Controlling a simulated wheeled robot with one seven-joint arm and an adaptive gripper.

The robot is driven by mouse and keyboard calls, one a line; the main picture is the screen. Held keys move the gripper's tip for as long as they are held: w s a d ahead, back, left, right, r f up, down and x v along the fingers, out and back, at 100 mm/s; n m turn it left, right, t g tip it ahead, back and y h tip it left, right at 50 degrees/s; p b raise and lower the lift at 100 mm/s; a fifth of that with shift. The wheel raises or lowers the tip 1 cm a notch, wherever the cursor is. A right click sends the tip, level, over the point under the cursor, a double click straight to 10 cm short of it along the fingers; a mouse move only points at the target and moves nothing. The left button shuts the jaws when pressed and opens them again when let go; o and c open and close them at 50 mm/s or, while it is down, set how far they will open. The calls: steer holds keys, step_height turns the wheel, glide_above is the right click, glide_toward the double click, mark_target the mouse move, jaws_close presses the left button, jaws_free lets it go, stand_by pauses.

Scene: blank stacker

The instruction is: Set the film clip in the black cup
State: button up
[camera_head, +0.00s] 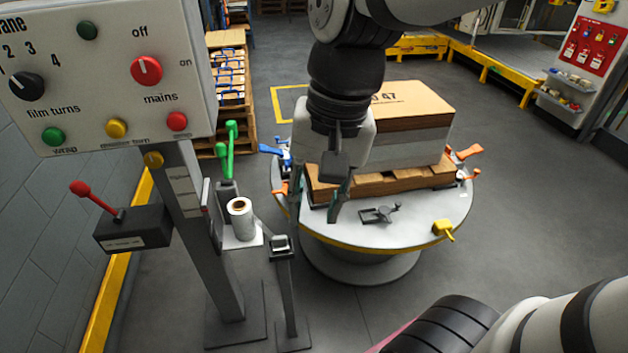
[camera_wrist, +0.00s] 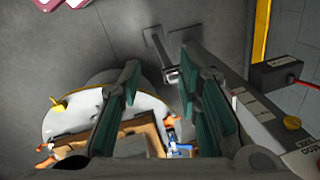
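My gripper (camera_head: 316,222) points down over the left front part of the round turntable, its two fingers apart with nothing between them. In the wrist view the fingers (camera_wrist: 160,62) are also spread and empty. A small dark grey piece with a lever (camera_head: 380,213), perhaps the film clip, lies on the turntable top just right of the fingers; I cannot make it out in the wrist view. A small dark square holder (camera_head: 280,243), perhaps the black cup, tops a thin post left of the turntable. The post head also shows in the wrist view (camera_wrist: 172,74), beyond the fingers.
The turntable (camera_head: 325,225) carries a wooden pallet (camera_head: 385,182) with a boxed load (camera_head: 415,105). Blue, orange and yellow (camera_head: 443,229) levers stick out at its rim. A film roll (camera_head: 240,218) and a control panel (camera_head: 100,75) stand at left.

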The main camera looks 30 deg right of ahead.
steer(key=s+d+n+h, duration=0.1)
steer(key=s+n, duration=0.5)
steer(key=s, duration=0.5)
steer(key=shift+d+r+t, duration=0.3)
steer(key=shift+r, duration=0.15)
step_height(320, 180, up, 16)
steer(key=t+p, duration=0.2)
steer(key=p, duration=1.2)
steer(key=shift+f+t, duration=0.15)
steer(key=shift+t, duration=0.25)
steer(key=shift+w, duration=0.1)
